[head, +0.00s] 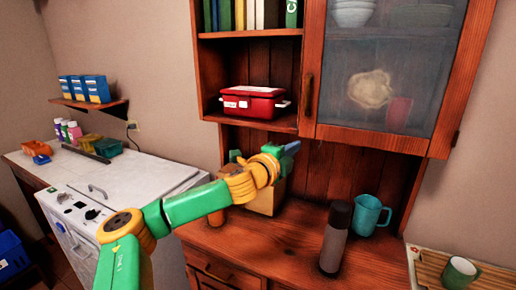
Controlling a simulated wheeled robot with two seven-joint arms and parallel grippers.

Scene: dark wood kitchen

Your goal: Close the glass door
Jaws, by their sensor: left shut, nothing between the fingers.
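The glass door (345,60) is on the upper right of the wooden cabinet, with a wooden frame and a dark upright handle (308,95) on its left side. It looks flush or nearly flush with the cabinet front; I cannot tell whether a small gap is left. Bowls and other items show dimly through the glass. My left gripper (292,147) is shut and empty, below and a little left of the handle. It appears apart from the door. My right gripper is out of view.
A red box (254,101) sits on the open shelf left of the door, below several books (243,14). On the counter are a cardboard-coloured box (266,199) behind my arm, a grey bottle (336,240) and a teal mug (369,214). A green cup (460,271) stands at right.

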